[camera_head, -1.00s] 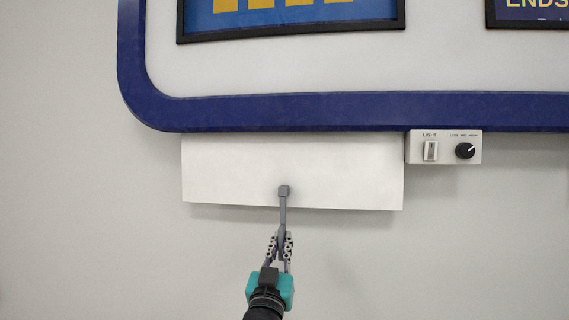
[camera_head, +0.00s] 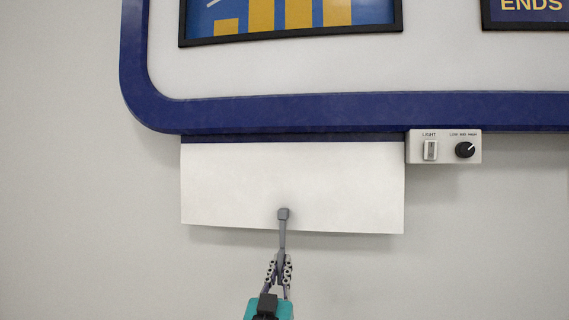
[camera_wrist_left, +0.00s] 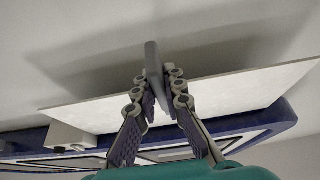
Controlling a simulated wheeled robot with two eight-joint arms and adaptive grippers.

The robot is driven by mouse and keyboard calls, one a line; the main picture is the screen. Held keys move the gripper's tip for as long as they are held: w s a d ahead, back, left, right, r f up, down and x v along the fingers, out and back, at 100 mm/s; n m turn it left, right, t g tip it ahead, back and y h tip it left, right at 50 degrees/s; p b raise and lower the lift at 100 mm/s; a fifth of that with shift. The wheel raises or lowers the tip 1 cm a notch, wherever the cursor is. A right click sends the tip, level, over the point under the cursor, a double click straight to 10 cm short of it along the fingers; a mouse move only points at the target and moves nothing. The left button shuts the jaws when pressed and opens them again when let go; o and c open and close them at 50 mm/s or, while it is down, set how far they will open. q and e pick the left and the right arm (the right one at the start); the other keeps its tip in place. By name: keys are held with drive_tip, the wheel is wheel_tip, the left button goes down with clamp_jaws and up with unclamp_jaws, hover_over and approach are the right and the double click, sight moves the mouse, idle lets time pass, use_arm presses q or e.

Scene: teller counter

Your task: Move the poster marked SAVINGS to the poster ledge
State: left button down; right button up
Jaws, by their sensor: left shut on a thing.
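My left gripper (camera_head: 279,264) is shut on a grey pull tab (camera_head: 283,216), which is on the lower edge of a poster sheet. The sheet's white lower part (camera_head: 230,185) hangs out below the blue-bordered sign, with a thin dark blue strip at its top. It lines up with the window above, where yellow bars on blue (camera_head: 262,15) show. No SAVINGS lettering is visible, so I cannot tell its marking. In the left wrist view, the fingers (camera_wrist_left: 158,92) close on the tab (camera_wrist_left: 153,58) by the white sheet (camera_wrist_left: 240,90). My right gripper and the poster ledge are not seen.
The sign's blue border (camera_head: 300,110) runs above the sheet. A light control box (camera_head: 443,147) with a switch and knob sits close to the sheet's right side. Another poster reading ENDS (camera_head: 530,8) is at upper right. The wall below is clear.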

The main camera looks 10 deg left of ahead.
use_arm(q)
drive_tip(key=shift+s+f+b, duration=0.15)
drive_tip(key=shift+f+b, duration=0.6)
drive_tip(key=shift+f, duration=0.45)
drive_tip(key=shift+s+f+b, duration=0.15)
drive_tip(key=shift+f+b, duration=0.55)
drive_tip(key=shift+f, duration=0.5)
drive_tip(key=shift+s+f+b, duration=0.15)
drive_tip(key=shift+f+b, duration=0.6)
drive_tip(key=shift+f, duration=0.5)
drive_tip(key=shift+s+f+b, duration=0.15)
drive_tip(key=shift+f+b, duration=0.55)
drive_tip(key=shift+f, duration=0.5)
drive_tip(key=shift+s+f+b, duration=0.2)
drive_tip(key=shift+f+b, duration=0.55)
drive_tip(key=shift+f, duration=0.5)
drive_tip(key=shift+s+f+b, duration=0.15)
drive_tip(key=shift+f+b, duration=0.55)
drive_tip(key=shift+f, duration=0.5)
drive_tip(key=shift+f, duration=0.1)
